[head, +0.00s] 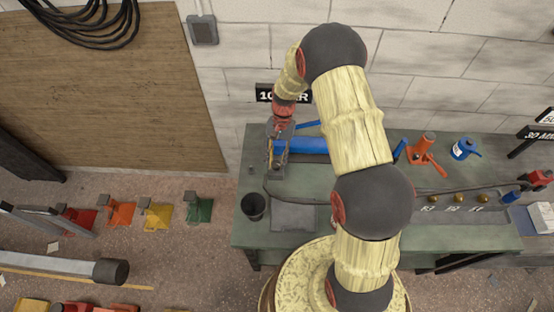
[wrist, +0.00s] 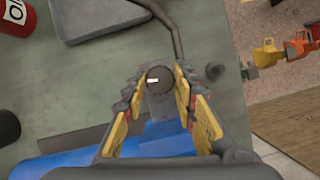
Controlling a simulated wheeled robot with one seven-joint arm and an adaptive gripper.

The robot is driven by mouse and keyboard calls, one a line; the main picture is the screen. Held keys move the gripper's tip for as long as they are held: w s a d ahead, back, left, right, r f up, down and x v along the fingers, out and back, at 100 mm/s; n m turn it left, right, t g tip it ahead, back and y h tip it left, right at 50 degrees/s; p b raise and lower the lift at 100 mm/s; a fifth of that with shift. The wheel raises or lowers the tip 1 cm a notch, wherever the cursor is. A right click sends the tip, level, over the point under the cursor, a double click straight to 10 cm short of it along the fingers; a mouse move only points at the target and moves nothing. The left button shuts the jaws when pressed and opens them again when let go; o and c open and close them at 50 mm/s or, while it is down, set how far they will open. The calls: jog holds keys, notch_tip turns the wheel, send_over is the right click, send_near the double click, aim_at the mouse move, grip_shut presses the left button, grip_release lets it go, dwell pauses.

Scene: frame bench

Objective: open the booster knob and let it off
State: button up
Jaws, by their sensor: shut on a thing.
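The booster knob (wrist: 160,78) is a dark round knob with a short white mark on its face, at the middle of the wrist view. My gripper (wrist: 159,90) has its yellow-padded fingers on both sides of it and is shut on it. In the head view my gripper (head: 277,152) is at the left end of the blue cylinder (head: 308,145) on the green bench (head: 262,238), and it hides the knob there. The blue cylinder also shows in the wrist view (wrist: 62,166), below the knob. A grey block (wrist: 158,106) sits under the knob.
A dark hose (wrist: 174,32) runs close by the knob. A black cup (head: 254,206) and a grey plate (head: 293,217) are at the bench's left front. My arm covers the bench's middle.

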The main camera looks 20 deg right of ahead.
jog(key=shift+n, duration=0.4)
jog(key=o, duration=1.2)
jog(key=shift+c, duration=0.2)
jog(key=v, duration=1.2)
jog(key=shift+a, duration=0.2)
